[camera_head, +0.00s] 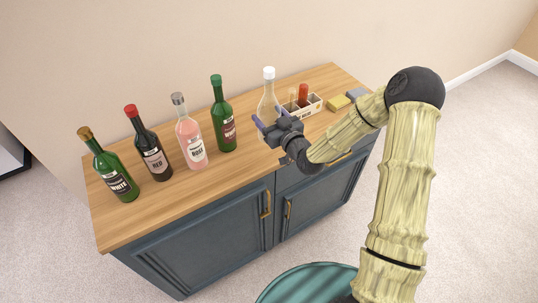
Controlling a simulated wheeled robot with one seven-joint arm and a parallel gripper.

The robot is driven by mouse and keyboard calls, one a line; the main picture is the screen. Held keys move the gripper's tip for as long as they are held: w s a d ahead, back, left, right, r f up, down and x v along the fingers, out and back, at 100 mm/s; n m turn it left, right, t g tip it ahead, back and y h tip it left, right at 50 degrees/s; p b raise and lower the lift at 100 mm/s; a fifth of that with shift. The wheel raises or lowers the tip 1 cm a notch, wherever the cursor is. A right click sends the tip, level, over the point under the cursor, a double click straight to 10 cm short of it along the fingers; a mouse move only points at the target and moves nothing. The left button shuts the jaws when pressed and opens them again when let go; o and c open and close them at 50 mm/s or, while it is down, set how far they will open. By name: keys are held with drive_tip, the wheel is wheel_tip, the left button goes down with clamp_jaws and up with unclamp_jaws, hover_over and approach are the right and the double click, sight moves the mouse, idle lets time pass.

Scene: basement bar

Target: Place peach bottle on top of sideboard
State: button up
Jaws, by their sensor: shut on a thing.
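The peach bottle (268,102), pale and see-through with a white cap, stands upright at the right half of the sideboard (240,182). My gripper (270,119) is shut on it, with its purple fingers on either side of the lower body. The gripper hides the bottle's base, so I cannot tell whether it touches the wooden top. The sideboard has a light wood top and dark blue doors with brass handles.
A green bottle (223,124), a pink rosé bottle (190,140), a dark red-capped bottle (149,153) and another green bottle (113,174) stand along the left half. A white caddy (314,102), a yellow sponge (339,102) and a grey block (356,93) sit at the right.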

drive_tip(key=shift+s+d+r, duration=0.1)
drive_tip(key=shift+s+d, duration=0.1)
drive_tip(key=shift+s, duration=0.2)
drive_tip(key=shift+f, duration=0.3)
drive_tip(key=shift+w+a+f+p, duration=0.1)
drive_tip(key=shift+f+p, duration=0.3)
drive_tip(key=shift+f, duration=0.9)
drive_tip(key=shift+w+f+p, duration=0.1)
drive_tip(key=shift+f+p, duration=0.25)
drive_tip(key=shift+f, duration=0.95)
wheel_tip(320, 180, down, 3)
drive_tip(key=shift+f+p, duration=0.15)
drive_tip(key=shift+p, duration=0.35)
drive_tip(key=shift+f, duration=0.45)
